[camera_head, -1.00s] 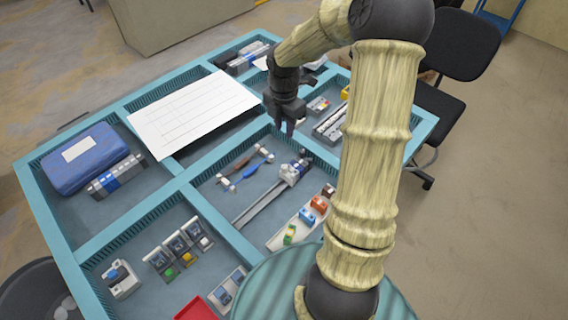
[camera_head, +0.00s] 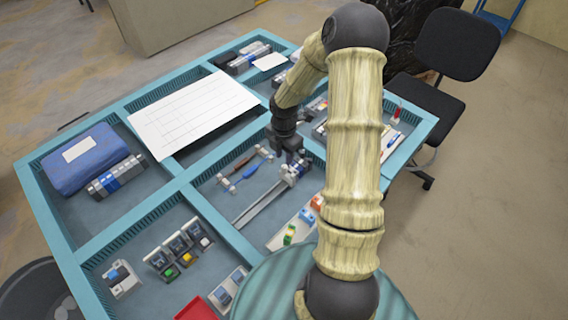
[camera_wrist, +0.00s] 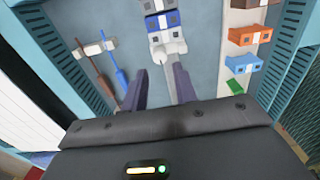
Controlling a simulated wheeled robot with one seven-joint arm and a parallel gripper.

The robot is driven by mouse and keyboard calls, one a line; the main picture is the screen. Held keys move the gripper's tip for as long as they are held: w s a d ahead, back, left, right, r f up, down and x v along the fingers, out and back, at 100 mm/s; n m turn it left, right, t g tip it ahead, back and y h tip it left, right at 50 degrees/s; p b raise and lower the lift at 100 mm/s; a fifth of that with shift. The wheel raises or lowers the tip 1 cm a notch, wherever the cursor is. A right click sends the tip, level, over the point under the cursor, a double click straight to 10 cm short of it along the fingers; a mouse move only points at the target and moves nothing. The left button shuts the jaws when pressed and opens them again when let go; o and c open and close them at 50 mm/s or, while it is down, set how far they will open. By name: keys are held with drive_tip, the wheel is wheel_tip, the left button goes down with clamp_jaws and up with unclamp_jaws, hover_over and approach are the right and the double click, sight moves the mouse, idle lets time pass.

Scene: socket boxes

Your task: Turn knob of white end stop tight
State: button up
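The white end stop (camera_wrist: 168,45) is at the end of a row of modules on the rail, just beyond the fingertips in the wrist view. In the head view it is partly hidden below my gripper (camera_head: 291,153). In the wrist view my gripper (camera_wrist: 160,72) is open, with its two dark fingers apart and nothing between them. The right fingertip is close to the end stop; whether they touch I cannot tell. The knob is not clearly visible. Blue and grey modules (camera_wrist: 161,19) sit behind the end stop. The bare metal rail (camera_head: 262,206) runs toward the lower left.
A blue screwdriver (camera_head: 249,171) and a brown one lie in a holder to the left. A light strip with coloured terminal blocks (camera_wrist: 241,66) lies to the right. Teal dividers (camera_head: 150,210) edge the compartments. A white sheet (camera_head: 193,112) covers part of the table behind.

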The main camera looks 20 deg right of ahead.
sight(284, 166)
wheel_tip(284, 166, down, 5)
drive_tip(key=shift+f, duration=0.1)
drive_tip(key=shift+c, duration=0.2)
clamp_jaws()
